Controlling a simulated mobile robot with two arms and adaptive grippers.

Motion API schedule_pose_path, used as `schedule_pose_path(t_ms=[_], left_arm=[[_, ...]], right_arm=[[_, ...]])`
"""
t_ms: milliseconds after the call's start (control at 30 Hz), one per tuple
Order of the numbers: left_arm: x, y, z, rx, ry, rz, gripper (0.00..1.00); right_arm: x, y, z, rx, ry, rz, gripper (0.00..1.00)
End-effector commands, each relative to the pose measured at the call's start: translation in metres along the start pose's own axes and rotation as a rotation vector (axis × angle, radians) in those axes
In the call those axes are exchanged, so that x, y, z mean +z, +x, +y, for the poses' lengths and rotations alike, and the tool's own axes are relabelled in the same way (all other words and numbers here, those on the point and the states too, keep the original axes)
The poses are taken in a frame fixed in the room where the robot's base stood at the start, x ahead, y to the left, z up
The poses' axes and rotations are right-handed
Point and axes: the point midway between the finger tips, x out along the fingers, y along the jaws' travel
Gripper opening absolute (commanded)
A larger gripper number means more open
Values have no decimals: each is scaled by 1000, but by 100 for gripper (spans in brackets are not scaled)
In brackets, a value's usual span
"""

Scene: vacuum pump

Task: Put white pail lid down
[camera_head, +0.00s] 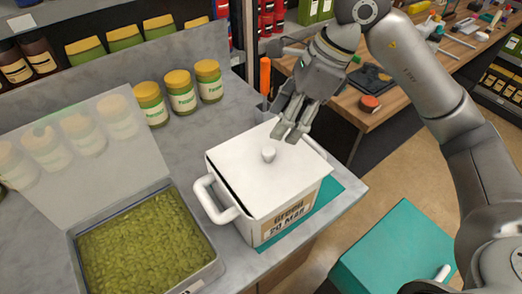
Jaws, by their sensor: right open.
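The white pail lid (283,178) rests on top of the square white pail (238,215), with a round white knob (268,154) in its middle. A dark gap shows along the lid's left edge, so it may not sit quite flush. The pail has a handle at the left and a printed label at the front. My right gripper (290,131) is open and empty over the back part of the lid, just beyond the knob. I cannot tell whether its fingertips touch the lid. My left gripper is not in view.
The pail stands on a teal mat (325,195) at the grey counter's right end. A metal tray of green pieces (145,245) with a raised clear cover (70,150) is at the left. Several jars (182,92) stand behind. A teal box (395,255) is at lower right.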

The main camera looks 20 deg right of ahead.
Motion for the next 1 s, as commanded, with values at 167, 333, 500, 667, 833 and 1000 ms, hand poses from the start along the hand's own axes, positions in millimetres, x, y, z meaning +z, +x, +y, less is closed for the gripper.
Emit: schedule_pose_path(t_ms=[167,333,500,667,833,1000], left_arm=[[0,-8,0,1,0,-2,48],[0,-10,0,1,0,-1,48],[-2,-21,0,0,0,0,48],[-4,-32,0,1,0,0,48],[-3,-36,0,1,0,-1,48],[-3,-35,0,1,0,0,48]], right_arm=[[0,25,1,3,-1,0,52],[1,37,1,0,-2,-1,52],[1,49,2,5,-1,1,52],[1,69,2,5,0,0,52],[1,86,2,2,-1,-1,52],[0,89,1,-1,-1,0,52]])
